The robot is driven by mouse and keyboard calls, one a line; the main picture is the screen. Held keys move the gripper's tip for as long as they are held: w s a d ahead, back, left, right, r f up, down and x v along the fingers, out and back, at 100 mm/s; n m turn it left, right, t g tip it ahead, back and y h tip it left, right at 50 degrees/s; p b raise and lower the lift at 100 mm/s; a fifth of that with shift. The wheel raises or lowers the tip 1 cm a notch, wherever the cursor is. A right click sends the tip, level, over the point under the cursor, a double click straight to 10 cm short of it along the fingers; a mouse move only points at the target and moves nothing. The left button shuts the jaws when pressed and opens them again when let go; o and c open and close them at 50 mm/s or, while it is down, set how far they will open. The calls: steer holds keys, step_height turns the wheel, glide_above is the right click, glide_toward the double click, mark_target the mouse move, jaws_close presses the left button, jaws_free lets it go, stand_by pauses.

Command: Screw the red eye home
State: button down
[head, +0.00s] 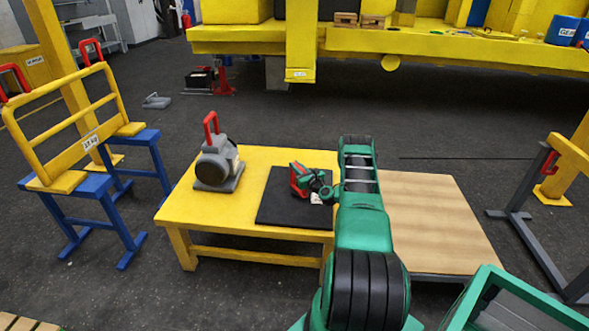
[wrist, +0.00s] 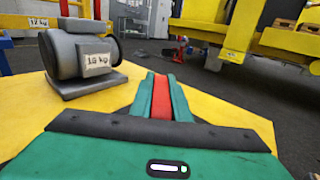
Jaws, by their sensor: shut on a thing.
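My gripper (head: 299,181) is over the black mat (head: 272,208) on the yellow table. In the wrist view its two green fingers (wrist: 161,82) are closed on a red piece (wrist: 161,104), which I take to be the red eye. Its lower part and any thread are hidden. A grey motor (head: 213,168) stands upright on the table, left of the gripper and apart from it. A tall red loop (head: 210,127) stands on its top. The motor also shows in the wrist view (wrist: 84,54), with a 15 kg label.
The yellow table (head: 185,205) has bare room around the motor. A wooden-topped table (head: 430,205) adjoins on the right. A yellow frame (head: 75,120) on blue trestles stands at left. A green crate (head: 490,300) is at lower right. A yellow machine (head: 440,45) spans the back.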

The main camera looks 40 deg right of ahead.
steer(key=shift+d+m+h, duration=0.1)
steer(key=shift+m+h, duration=0.2)
steer(key=shift+h, duration=0.1)
steer(key=m+h, duration=0.1)
steer(key=m+g+h, duration=0.1)
steer(key=h, duration=0.1)
steer(key=m+g+h, duration=0.1)
steer(key=h, duration=0.1)
steer(key=shift+s+d, duration=0.2)
steer(key=shift+d, duration=0.1)
steer(key=m+g+h, duration=0.5)
steer(key=g, duration=0.1)
steer(key=shift+s+d+f+m+h, duration=0.1)
steer(key=shift+s+d+m+h, duration=0.2)
steer(key=shift+m+h, duration=0.1)
steer(key=shift+s+d+m+g+h, duration=0.1)
steer(key=shift+s+m+g+h, duration=0.25)
steer(key=shift+m+g, duration=1.35)
steer(key=shift+s+m+g+h, duration=0.15)
steer(key=shift+m+g+h, duration=0.55)
steer(key=shift+g, duration=1.75)
steer(key=shift+s+d+m+g+h, duration=0.15)
steer(key=shift+s+m+g, duration=0.1)
steer(key=shift+m+g, duration=1.6)
steer(key=shift+m+g, duration=0.25)
steer(key=shift+g, duration=0.85)
steer(key=shift+w+a, duration=0.1)
steer(key=c, duration=1.7)
jaws_free()
steer(key=shift+f, duration=0.1)
